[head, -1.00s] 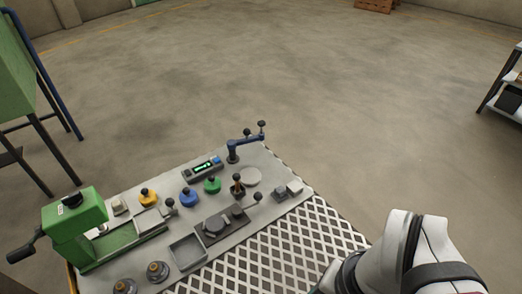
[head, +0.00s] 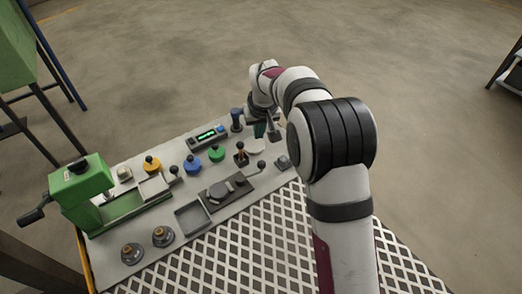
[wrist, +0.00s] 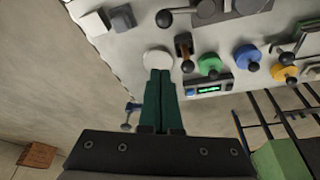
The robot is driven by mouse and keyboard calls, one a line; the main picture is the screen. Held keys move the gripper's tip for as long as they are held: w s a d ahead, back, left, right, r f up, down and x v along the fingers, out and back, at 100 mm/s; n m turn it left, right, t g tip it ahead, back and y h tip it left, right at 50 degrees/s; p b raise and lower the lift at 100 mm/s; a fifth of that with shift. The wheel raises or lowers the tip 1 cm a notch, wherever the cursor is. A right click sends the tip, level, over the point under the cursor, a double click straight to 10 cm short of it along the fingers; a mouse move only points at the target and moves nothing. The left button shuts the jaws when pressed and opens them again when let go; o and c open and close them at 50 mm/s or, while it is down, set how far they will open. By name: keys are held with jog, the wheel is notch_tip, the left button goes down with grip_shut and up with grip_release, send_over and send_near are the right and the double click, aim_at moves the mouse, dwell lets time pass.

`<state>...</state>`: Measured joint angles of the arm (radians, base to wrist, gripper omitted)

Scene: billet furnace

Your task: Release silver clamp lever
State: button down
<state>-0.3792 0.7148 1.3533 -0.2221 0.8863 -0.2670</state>
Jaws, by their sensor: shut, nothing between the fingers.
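On the panel, a dark clamp plate (head: 228,190) carries a grey lever with a black knob (head: 262,165) reaching up to its right; I take this as the silver clamp lever. In the wrist view the lever's black knob (wrist: 163,18) shows at the top, with its grey arm running right to the clamp (wrist: 206,10), cut off by the frame edge. My gripper (wrist: 160,73) has its dark green fingers together and empty, with the tips over the edge of a pale round disc. In the head view my gripper (head: 260,133) is beyond the lever knob and apart from it, partly hidden by my arm.
Blue (head: 192,164) and yellow (head: 152,164) knobs and a display box (head: 207,136) lie left. A blue crank (wrist: 130,112) stands close to my fingers. Small blocks (wrist: 121,17) sit near the lever.

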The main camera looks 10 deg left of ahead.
jog(key=x, duration=1)
jog(key=shift+s+d+f, duration=0.1)
jog(key=shift+s+f, duration=0.05)
jog(key=s, duration=0.1)
jog(key=s+d+r, duration=0.1)
jog(key=shift+s, duration=0.25)
jog(key=shift+s+d, duration=0.25)
jog(key=shift+s, duration=0.2)
